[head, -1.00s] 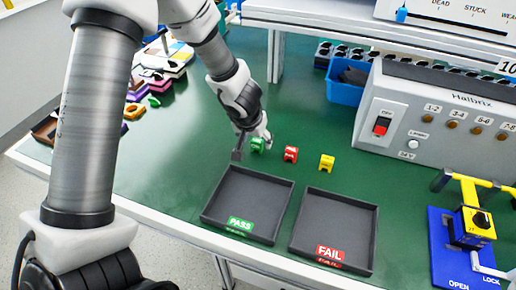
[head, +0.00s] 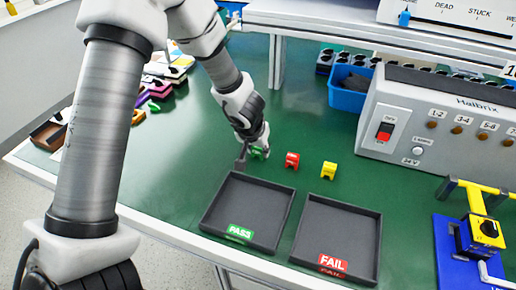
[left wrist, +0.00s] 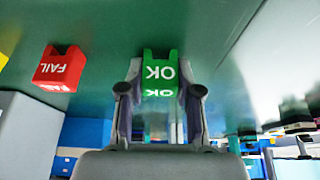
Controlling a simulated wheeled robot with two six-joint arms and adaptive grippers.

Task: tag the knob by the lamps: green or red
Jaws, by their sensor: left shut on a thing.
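My left gripper (head: 256,149) is shut on the green tag (head: 259,154) at the table, behind the PASS tray. In the left wrist view the fingers hold the green tag (left wrist: 160,75), which reads OK. The red tag (head: 292,160) stands just right of it and reads FAIL in the left wrist view (left wrist: 60,70). A yellow tag (head: 329,170) stands further right. The yellow switch with a black knob (head: 488,229) sits in a blue fixture (head: 449,250) at the right. The brown lamps (head: 457,130) on the grey test box look unlit.
The PASS tray (head: 226,233) and FAIL tray (head: 327,264) are empty at the front edge. The grey Halbrix box (head: 400,105) has a red switch (head: 384,131). A blue bin (head: 347,98) stands behind. Green table is clear between tags and box.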

